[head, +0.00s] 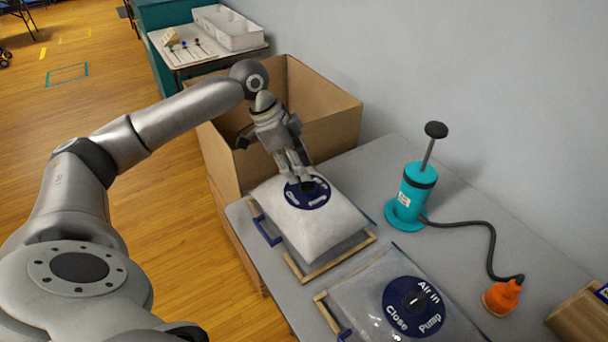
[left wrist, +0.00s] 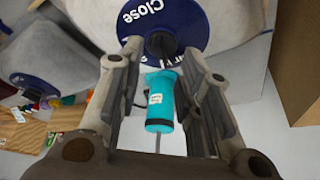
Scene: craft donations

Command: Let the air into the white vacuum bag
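The white vacuum bag (head: 320,228), puffed and pale, lies on the grey table. Its round dark blue valve dial (head: 294,199) has white lettering. My left gripper (head: 303,183) points down over this dial and hides part of it. In the left wrist view the dial (left wrist: 188,22) shows the word "Close". Its dark knob (left wrist: 160,45) appears between my left fingertips, with a gap on both sides, so the fingers are open. I cannot tell how far down around the knob they reach. My right gripper is in neither view.
A flat clear bag (head: 360,300) with a blue dial (head: 405,290) marked "Air in", "Pump" and "Close" lies nearer. A teal hand pump (head: 415,188) stands right, its hose running to an orange cup (head: 502,297). A cardboard box (head: 335,115) stands behind the white bag.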

